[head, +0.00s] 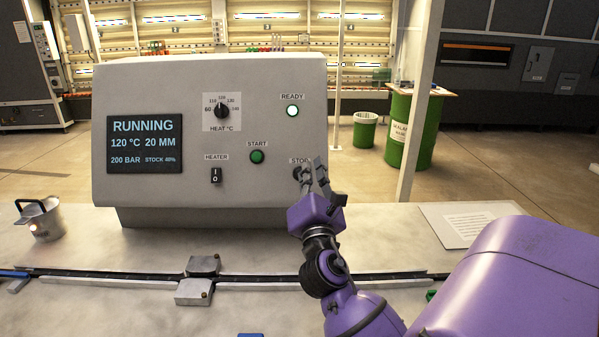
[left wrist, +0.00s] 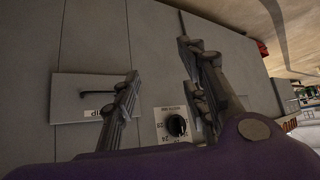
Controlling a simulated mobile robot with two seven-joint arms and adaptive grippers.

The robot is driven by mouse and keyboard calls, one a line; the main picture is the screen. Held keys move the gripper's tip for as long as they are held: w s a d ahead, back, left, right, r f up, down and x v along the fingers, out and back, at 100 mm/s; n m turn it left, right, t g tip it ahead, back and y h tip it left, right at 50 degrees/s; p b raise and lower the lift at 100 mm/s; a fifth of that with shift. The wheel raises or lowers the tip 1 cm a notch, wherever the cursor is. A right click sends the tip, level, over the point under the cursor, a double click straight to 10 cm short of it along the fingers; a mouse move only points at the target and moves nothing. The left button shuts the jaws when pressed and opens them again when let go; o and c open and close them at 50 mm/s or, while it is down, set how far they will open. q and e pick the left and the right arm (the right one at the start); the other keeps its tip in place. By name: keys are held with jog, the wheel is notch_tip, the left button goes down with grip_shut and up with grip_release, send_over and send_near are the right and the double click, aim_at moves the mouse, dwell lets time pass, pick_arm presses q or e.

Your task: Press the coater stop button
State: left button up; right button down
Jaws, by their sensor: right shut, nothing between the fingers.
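The grey coater control panel (head: 140,80) stands on the bench. Its screen (head: 144,138) reads RUNNING, 120 °C, 20 MM. The STOP label (head: 299,161) is partly covered by my right gripper (head: 312,172), whose shut, empty fingers are at the panel's lower right. The stop button itself is hidden behind the fingers, and I cannot tell whether they touch it. The green START button (head: 257,156) is to the left, and the READY lamp (head: 292,111) above is lit white. My left gripper (left wrist: 160,90) is open and empty in the left wrist view, before a grey surface.
A heat dial (head: 222,111) and heater switch (head: 216,175) are on the panel. A metal pot (head: 40,219) stands at the left of the bench. A rail with clamp blocks (head: 198,291) crosses the front. A paper sheet (head: 470,222) lies right; a post (head: 421,100) rises behind.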

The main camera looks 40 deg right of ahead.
pick_arm(q)
jog(key=shift+s+a, duration=0.1)
jog(key=shift+s, duration=0.05)
jog(key=f+b, duration=0.2)
jog(key=a+f+b, duration=0.1)
jog(key=shift+s+f+b, duration=0.1)
jog(key=shift+s+b, duration=0.25)
pick_arm(e)
jog(key=w+d+f, duration=0.4)
jog(key=w+d, duration=0.1)
jog(key=w, duration=0.1)
pick_arm(q)
jog(key=shift+s, duration=0.15)
jog(key=shift+s+d+f, duration=0.1)
jog(key=shift+d, duration=0.1)
dwell(0.3)
jog(key=shift+a, duration=0.1)
pick_arm(e)
jog(key=shift+w+d, duration=0.1)
dwell(0.3)
pick_arm(q)
jog(key=shift+s+f, duration=0.1)
jog(key=shift+f, duration=0.05)
pick_arm(e)
jog(key=shift+w+d+f, duration=0.15)
jog(key=shift+w+d, duration=0.05)
